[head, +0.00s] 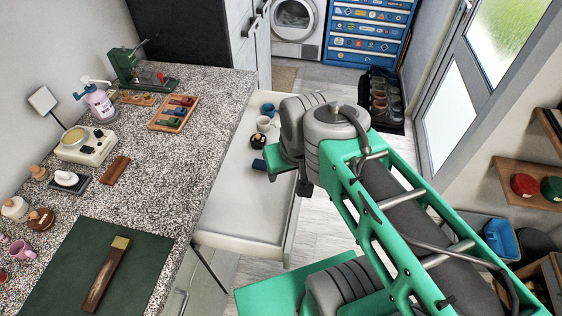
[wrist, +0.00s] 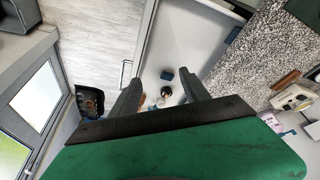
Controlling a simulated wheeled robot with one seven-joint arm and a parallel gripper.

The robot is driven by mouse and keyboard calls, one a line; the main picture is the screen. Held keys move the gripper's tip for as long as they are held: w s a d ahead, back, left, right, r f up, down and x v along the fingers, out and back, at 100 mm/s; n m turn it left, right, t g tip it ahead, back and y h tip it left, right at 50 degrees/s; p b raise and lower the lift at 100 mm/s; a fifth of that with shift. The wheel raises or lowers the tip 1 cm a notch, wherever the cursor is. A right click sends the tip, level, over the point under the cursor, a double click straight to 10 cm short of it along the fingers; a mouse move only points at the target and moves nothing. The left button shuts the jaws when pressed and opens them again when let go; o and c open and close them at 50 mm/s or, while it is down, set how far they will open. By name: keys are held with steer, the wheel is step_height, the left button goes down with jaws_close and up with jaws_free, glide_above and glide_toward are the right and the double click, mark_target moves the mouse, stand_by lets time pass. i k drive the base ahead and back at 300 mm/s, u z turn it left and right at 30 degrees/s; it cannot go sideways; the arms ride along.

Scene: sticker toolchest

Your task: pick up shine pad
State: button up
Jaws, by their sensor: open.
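The open white drawer (head: 240,205) holds a small dark blue block (head: 259,164), which also shows in the wrist view (wrist: 167,74). Beside it is a black round piece with a pale knob (head: 258,141), also in the wrist view (wrist: 166,92). The frames do not settle which of these is the shine pad. My gripper (wrist: 162,85) is open and empty over the drawer, with the dark block and round piece showing between or just beyond its fingers. In the head view my arm hides most of the gripper.
A blue cup (head: 267,109) and a white cup (head: 263,123) stand farther back in the drawer. The speckled counter (head: 215,110) on the left carries a wooden tray (head: 174,113) and a green mat (head: 145,255). The drawer's front part is bare.

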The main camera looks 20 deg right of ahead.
mark_target(259, 165)
steer(key=u, duration=4.6)
steer(key=k, duration=1.8)
steer(key=z, duration=0.5)
